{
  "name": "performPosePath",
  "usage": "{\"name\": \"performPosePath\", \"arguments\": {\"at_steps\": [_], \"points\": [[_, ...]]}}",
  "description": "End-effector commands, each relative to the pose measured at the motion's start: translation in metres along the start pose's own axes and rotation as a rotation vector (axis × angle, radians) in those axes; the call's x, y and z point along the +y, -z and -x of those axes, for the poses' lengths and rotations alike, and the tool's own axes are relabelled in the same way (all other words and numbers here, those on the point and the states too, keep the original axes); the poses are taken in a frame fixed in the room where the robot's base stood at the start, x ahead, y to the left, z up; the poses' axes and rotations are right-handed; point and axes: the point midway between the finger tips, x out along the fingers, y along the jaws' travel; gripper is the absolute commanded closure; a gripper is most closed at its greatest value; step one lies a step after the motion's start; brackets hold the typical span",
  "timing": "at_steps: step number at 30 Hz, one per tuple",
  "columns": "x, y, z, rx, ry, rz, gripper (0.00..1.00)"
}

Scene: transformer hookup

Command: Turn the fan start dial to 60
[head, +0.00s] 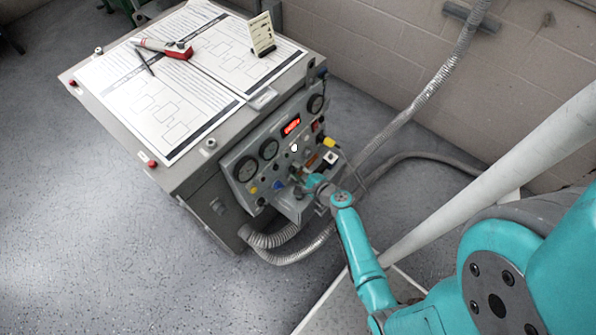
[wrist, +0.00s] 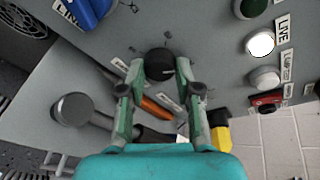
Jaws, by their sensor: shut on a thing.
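A black round dial (wrist: 159,62) with a pale pointer mark is on the grey panel in the wrist view. The mark points to the right. My gripper (wrist: 160,70) has one finger on each side of this dial and is shut on it. Small marks and labels surround the dial, too small to read, so I cannot confirm its name. In the head view my gripper (head: 314,181) is at the lower part of the panel front (head: 262,150) and hides the dial.
Near the dial are a lit white LIVE lamp (wrist: 260,44), a blue part (wrist: 88,10), a grey round knob (wrist: 73,109), an orange handle (wrist: 157,108) and a yellow-black part (wrist: 220,128). Grey hoses (head: 275,238) run beside the cabinet. Papers (head: 160,105) cover its top.

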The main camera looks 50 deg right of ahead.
Motion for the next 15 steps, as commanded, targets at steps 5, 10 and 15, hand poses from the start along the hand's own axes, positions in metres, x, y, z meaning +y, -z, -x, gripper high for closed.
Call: {"name": "performPosePath", "arguments": {"at_steps": [5, 10, 15], "points": [[0.0004, -0.0013, -0.0005, 0.008, 0.036, 0.157, 1.00], [0.0009, -0.0013, -0.0005, 0.018, 0.070, 0.301, 1.00], [0.0013, -0.0012, -0.0005, 0.027, 0.103, 0.444, 1.00]]}}
